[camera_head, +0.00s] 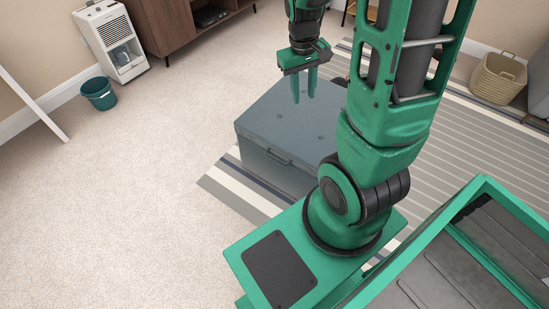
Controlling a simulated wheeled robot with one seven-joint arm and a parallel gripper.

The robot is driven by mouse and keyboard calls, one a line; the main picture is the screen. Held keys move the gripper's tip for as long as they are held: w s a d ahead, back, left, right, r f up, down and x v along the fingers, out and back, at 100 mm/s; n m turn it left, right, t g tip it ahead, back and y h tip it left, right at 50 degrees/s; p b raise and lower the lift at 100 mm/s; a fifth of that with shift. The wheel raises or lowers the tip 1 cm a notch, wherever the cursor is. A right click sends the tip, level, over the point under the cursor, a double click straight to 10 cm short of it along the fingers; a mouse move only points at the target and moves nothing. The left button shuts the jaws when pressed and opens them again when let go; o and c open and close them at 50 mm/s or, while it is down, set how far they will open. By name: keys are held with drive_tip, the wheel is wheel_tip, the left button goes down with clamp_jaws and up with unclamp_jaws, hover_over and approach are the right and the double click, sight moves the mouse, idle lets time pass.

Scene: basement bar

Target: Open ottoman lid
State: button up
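The ottoman (268,168) is a blue-grey box standing on a striped rug, in the middle of the head view. Its tufted lid (283,125) looks closed, lying flat on the body. A dark handle (279,158) shows on the front side near the top. My gripper (304,97) points down over the far part of the lid, with its two green fingers apart and nothing between them. I cannot tell how high the fingertips are above the lid. My arm hides the right part of the ottoman.
Striped rug (470,125) lies under the ottoman. A teal bin (100,95) and a white appliance (112,42) stand at the left, a wooden cabinet (165,25) at the back, and a wicker basket (497,78) at the right. The carpet (120,190) left of the ottoman is clear.

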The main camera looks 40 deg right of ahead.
drive_tip(key=w+f+n, duration=0.2)
drive_tip(key=w+f, duration=0.4)
drive_tip(key=f, duration=0.3)
drive_tip(key=n, duration=0.5)
hover_over(275, 160)
drive_tip(key=a, duration=0.2)
wheel_tip(275, 160, down, 25)
drive_tip(key=shift+t+h, duration=0.4)
drive_tip(key=shift+d+f, duration=0.35)
drive_tip(key=shift+f, duration=1.5)
drive_tip(key=shift+d+f, duration=0.35)
drive_tip(key=shift+f, duration=1.45)
drive_tip(key=shift+d+f, duration=0.35)
drive_tip(key=shift+f, duration=1.5)
clamp_jaws()
